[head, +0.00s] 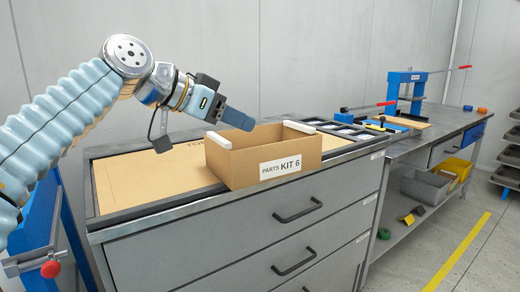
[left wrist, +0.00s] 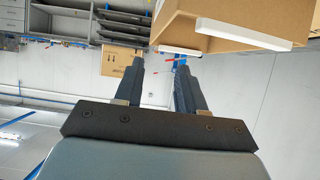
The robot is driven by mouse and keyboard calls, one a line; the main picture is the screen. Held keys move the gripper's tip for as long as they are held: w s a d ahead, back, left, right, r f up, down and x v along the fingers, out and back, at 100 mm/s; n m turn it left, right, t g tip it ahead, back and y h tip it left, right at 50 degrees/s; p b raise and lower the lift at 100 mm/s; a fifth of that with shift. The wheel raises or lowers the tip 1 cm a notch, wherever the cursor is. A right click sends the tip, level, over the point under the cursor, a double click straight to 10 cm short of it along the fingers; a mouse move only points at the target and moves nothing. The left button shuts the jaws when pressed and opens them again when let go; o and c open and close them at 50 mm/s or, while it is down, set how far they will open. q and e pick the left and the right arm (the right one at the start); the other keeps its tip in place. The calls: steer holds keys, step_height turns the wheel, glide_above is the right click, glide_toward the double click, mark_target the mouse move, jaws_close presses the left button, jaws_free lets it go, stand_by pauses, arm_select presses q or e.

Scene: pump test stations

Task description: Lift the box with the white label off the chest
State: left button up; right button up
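The open-topped cardboard box (head: 240,165) with the white label (head: 281,166) reading "PARTS KIT 6" sits upright on the front right of the grey chest (head: 245,239). White strips cap its left and right rims. My left gripper (head: 250,123) is above the box's back left part, its fingers pointing right. In the left wrist view my left gripper (left wrist: 159,64) has its fingers apart with nothing gripped. The box (left wrist: 232,20) shows there at the top right, outside the fingers. My right gripper is in neither view.
A brown board (head: 150,178) lies on the chest top left of the box. Dark trays (head: 340,128) are behind and right of it. A workbench (head: 445,132) with a blue press (head: 407,88) stands further right. The space above the box's right side is free.

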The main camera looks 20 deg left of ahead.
mark_target(284, 143)
arm_select(q)
steer(key=x, duration=0.9)
steer(key=p+x, duration=0.1)
steer(key=x, duration=0.3)
steer(key=shift+s+d+f, duration=0.1)
steer(key=shift+d+f, duration=0.15)
steer(key=shift+d, duration=0.15)
steer(key=shift+c, duration=0.3)
jaws_close()
stand_by(0.4)
